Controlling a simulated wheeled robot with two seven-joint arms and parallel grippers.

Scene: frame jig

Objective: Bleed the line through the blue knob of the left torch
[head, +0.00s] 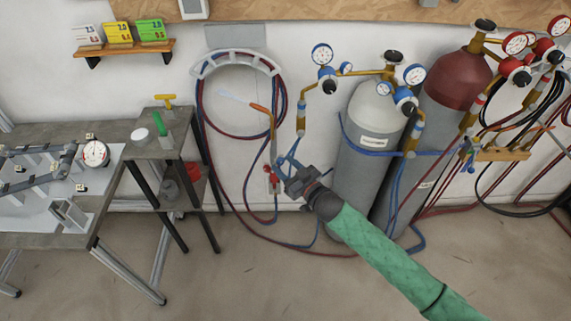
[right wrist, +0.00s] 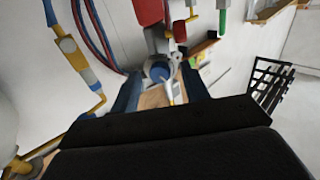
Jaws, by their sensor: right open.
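The left torch (head: 273,130) hangs upright against the wall beside the hose coil, with red and blue hoses below it. A red knob (head: 268,170) shows at its lower part. My right gripper (head: 289,170) is at the torch's lower right side in the head view. In the right wrist view, the blue knob (right wrist: 160,72) lies between the two spread fingers of the right gripper (right wrist: 161,88), with a gap visible at its sides. Whether a finger touches it I cannot tell. In the head view the gripper largely hides the knob. My left gripper is out of view.
Grey cylinder (head: 366,165) and red-topped cylinder (head: 460,80) stand right of the torch, with gauges above. A hose coil (head: 202,105) hangs behind it. A small side table (head: 160,150) and workbench (head: 100,215) stand left. A second torch rests on a wooden holder (head: 503,154).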

